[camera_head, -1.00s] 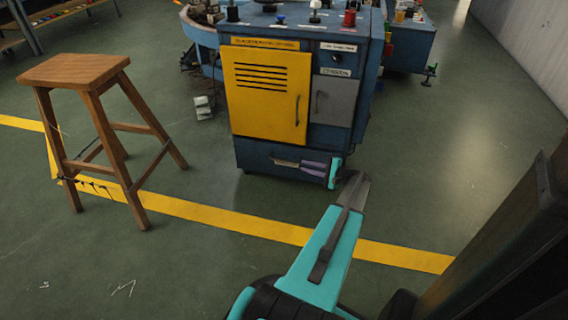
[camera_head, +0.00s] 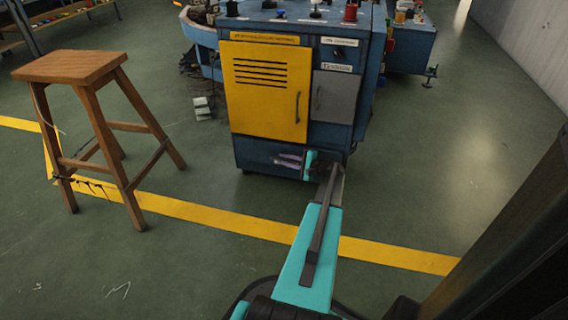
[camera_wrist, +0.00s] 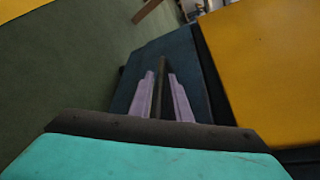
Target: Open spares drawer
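The blue drawer front (camera_head: 258,155) is at the bottom of the blue cabinet, under the yellow door, and looks shut in the head view. It shows as a dark blue panel in the wrist view (camera_wrist: 182,62). My gripper (camera_head: 281,161) has pale purple fingers pointing left across the drawer front. In the wrist view the fingers (camera_wrist: 163,82) are apart, with a dark narrow bar (camera_wrist: 163,68) between them, perhaps the drawer handle. I cannot tell whether they touch it. My wrist and fingers hide part of the drawer front.
The yellow door (camera_head: 265,90) and a grey door (camera_head: 334,96) are above the drawer, both shut. A wooden stool (camera_head: 70,68) stands to the left. A yellow floor line (camera_head: 220,219) crosses in front. The floor before the cabinet is otherwise clear.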

